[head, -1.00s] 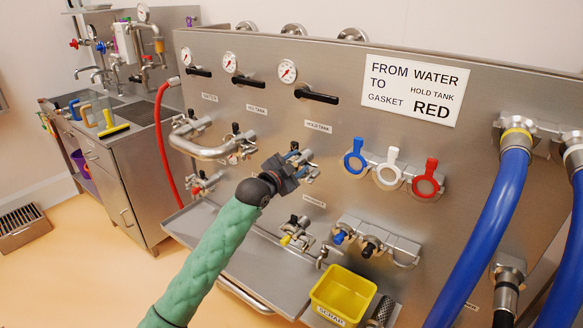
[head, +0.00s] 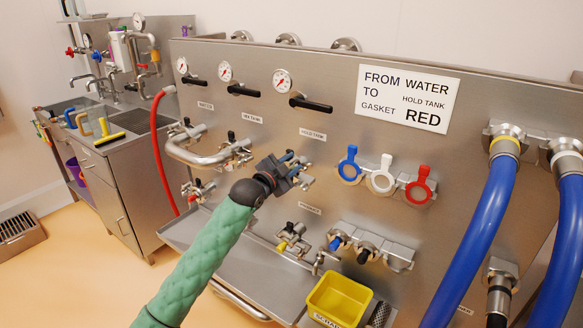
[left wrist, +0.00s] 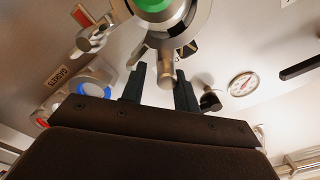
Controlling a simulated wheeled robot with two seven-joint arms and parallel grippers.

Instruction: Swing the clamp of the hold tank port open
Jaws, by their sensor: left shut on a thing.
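The hold tank port (head: 305,182) is on the steel panel below the HOLD TANK label (head: 313,135). My left gripper (head: 287,168) is in front of it and hides most of the port and its clamp. In the left wrist view the port shows a green disc (left wrist: 150,4) inside a metal clamp ring (left wrist: 190,28). A short steel clamp piece (left wrist: 166,68) reaches down between the two dark fingers of my left gripper (left wrist: 160,85), which is shut on it. The clamp's swing position is hard to tell. My right gripper is not in view.
Blue, white and red gasket rings (head: 380,176) hang right of the port. A bent steel pipe (head: 198,155) is to its left. Gauges and black handles (head: 310,104) are above. A yellow scrap bin (head: 339,298) stands below, and blue hoses (head: 483,235) run down the right.

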